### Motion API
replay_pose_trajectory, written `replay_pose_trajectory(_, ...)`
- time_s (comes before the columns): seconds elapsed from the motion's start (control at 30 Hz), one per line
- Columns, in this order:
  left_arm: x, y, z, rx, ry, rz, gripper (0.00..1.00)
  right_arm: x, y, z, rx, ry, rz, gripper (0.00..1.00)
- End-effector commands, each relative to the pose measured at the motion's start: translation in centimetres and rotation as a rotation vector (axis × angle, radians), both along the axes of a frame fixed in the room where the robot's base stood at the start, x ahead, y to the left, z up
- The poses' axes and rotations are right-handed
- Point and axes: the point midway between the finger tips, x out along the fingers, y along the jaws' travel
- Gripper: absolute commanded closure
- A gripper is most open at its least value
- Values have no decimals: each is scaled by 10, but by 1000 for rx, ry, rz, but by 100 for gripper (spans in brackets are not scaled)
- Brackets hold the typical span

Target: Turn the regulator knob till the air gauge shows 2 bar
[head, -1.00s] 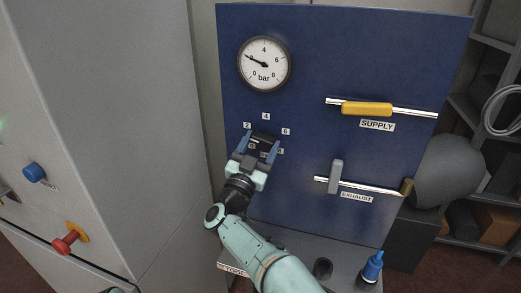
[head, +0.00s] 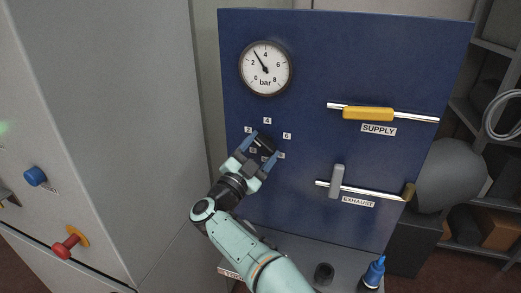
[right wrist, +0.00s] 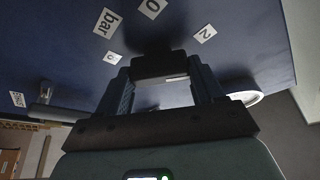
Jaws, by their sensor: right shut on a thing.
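The round white air gauge (head: 265,68) is at the upper left of the blue panel (head: 310,60). Its black needle points up and left, between 2 and 4, at about 3 bar. The black regulator knob (head: 262,146) is below it, ringed by number labels. My right gripper (head: 261,151) is shut on the knob, one blue finger on each side, its wrist tilted. In the right wrist view the dark knob (right wrist: 165,66) sits between the fingertips (right wrist: 160,75), with a pale mark on its edge. My left gripper is not in view.
A yellow SUPPLY handle (head: 368,114) and a grey EXHAUST handle (head: 338,181) are on the panel's right. A blue bottle (head: 373,271) stands on the ledge below. A grey cabinet (head: 120,110) with blue and red knobs is close on the left.

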Motion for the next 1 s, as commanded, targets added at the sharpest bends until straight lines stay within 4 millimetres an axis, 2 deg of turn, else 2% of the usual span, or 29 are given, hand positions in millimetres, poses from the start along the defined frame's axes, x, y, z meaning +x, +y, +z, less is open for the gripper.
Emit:
replay_pose_trajectory(0.03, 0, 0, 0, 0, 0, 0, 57, -1, -2, 6, 1, -11, -3, 63)
replay_pose_trajectory(0.23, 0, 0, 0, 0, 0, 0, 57, -1, -2, 6, 0, -12, -4, 63)
replay_pose_trajectory(0.27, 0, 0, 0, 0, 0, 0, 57, -1, -2, 6, -1, -11, -4, 30)
replay_pose_trajectory(0.33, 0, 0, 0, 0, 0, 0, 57, -1, -2, 6, -1, -11, -3, 7)
replay_pose_trajectory(0.73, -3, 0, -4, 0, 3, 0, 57, -6, 3, -1, -1, -2, 1, 7)
replay_pose_trajectory(0.87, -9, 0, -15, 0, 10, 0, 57, -22, 14, -9, -1, -2, 4, 7)
replay_pose_trajectory(1.0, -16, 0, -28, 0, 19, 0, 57, -48, 30, -20, -2, -1, 4, 7)
